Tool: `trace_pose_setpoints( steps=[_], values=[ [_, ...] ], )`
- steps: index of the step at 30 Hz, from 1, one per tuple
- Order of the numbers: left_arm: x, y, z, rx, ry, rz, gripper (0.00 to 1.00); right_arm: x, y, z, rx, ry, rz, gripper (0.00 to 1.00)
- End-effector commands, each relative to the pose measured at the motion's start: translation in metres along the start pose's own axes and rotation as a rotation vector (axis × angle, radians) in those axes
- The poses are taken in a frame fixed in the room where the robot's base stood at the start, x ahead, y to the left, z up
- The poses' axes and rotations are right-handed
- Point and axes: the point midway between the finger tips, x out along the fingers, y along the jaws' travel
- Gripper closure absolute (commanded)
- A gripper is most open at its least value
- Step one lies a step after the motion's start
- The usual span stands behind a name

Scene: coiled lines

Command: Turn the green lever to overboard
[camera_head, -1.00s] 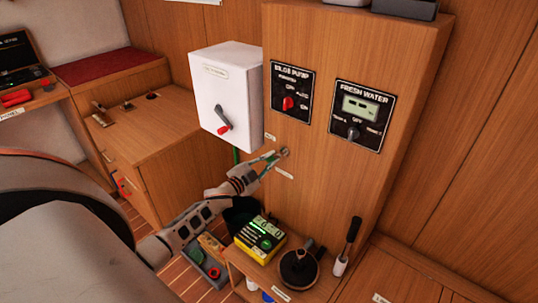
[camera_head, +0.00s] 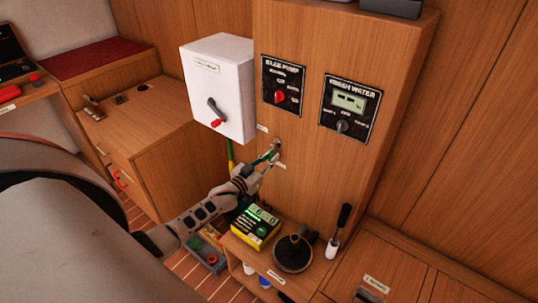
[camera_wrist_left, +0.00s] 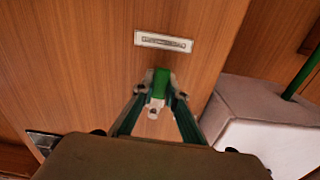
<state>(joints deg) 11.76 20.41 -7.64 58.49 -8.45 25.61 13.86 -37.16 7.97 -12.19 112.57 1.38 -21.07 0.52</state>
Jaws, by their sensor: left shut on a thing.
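The green lever (camera_wrist_left: 161,80) shows in the left wrist view between my fingertips, with a pale metal end nearest me. In the head view its pivot (camera_head: 276,144) is on the wooden panel below the two instrument plates, and my fingers hide most of the handle. My left gripper (camera_head: 271,155) reaches it from the lower left and is shut on the lever; it also shows in the left wrist view (camera_wrist_left: 157,98). A small label (camera_wrist_left: 163,41) is on the panel beside the lever, its text too small to read. My right gripper is not in view.
A white box (camera_head: 219,90) with a red-tipped switch hangs left of the lever. The bilge pump plate (camera_head: 283,84) and fresh water plate (camera_head: 350,105) sit above. Below, a shelf holds a yellow-black box (camera_head: 255,228), a dark round object (camera_head: 293,253) and a black-handled tool (camera_head: 341,228).

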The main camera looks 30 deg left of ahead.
Motion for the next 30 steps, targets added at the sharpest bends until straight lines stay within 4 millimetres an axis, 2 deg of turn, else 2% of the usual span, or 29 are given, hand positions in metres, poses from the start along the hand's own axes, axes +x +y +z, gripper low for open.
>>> trace_pose_setpoints(
  steps=[20, 21, 23, 30],
  values=[
    [-0.0004, 0.0041, 0.0008, -0.070, -0.001, 0.000, 1.00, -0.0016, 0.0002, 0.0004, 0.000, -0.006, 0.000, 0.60],
    [-0.0004, 0.0040, 0.0008, -0.070, -0.001, 0.000, 0.85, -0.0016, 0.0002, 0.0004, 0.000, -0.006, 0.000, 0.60],
    [-0.0004, 0.0041, 0.0007, -0.070, -0.001, 0.000, 0.70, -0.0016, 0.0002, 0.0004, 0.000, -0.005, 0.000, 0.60],
    [-0.0001, 0.0037, 0.0003, -0.067, 0.000, 0.000, 0.69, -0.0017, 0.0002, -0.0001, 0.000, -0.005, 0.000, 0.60]
  ],
)
